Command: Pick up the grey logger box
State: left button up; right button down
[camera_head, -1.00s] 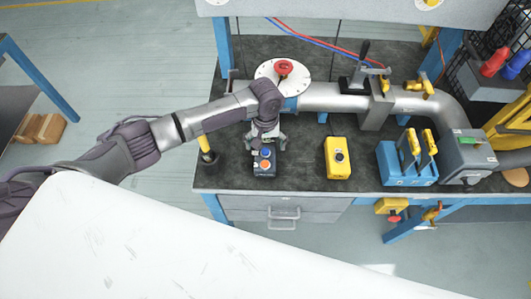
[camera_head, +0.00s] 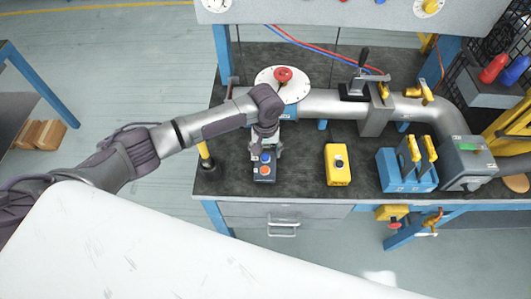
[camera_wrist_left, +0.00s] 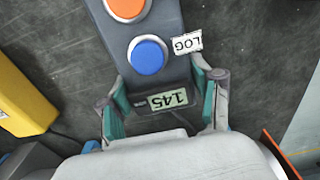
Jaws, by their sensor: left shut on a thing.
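The grey logger box (camera_head: 264,172) is near the front left of the dark bench top. It has an orange and a blue button. In the left wrist view the logger box (camera_wrist_left: 182,65) also shows a LOG label and a small display reading 145. My left gripper (camera_head: 265,150) reaches down over its far end. In the left wrist view the teal-padded fingers of my left gripper (camera_wrist_left: 163,98) are shut on both sides of the display end. I cannot tell whether the box is clear of the bench top. My right gripper is not in view.
A yellow box (camera_head: 338,172) with a button stands right of the logger. A blue block with yellow handles (camera_head: 405,178) is further right. A metal pipe (camera_head: 335,103) runs behind, with a white disc and red knob (camera_head: 283,75). A yellow-topped post (camera_head: 204,153) is close left.

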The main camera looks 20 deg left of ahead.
aim_at(268, 151)
pick_arm(q)
jog(key=r, duration=0.3)
jog(key=shift+d+r+b, duration=0.35)
jog(key=shift+d+r, duration=0.05)
jog(key=s+d+r+b, duration=0.1)
jog(key=s+d+r, duration=0.2)
jog(key=d+r, duration=0.3)
jog(key=d, duration=0.4)
jog(key=shift+d+r, duration=0.25)
jog(key=shift+r, duration=0.1)
jog(key=shift+f+b, duration=0.65)
jog(key=shift+f, duration=2.15)
jog(key=shift+f+b, duration=0.65)
jog(key=shift+f, duration=2.1)
dwell(0.4)
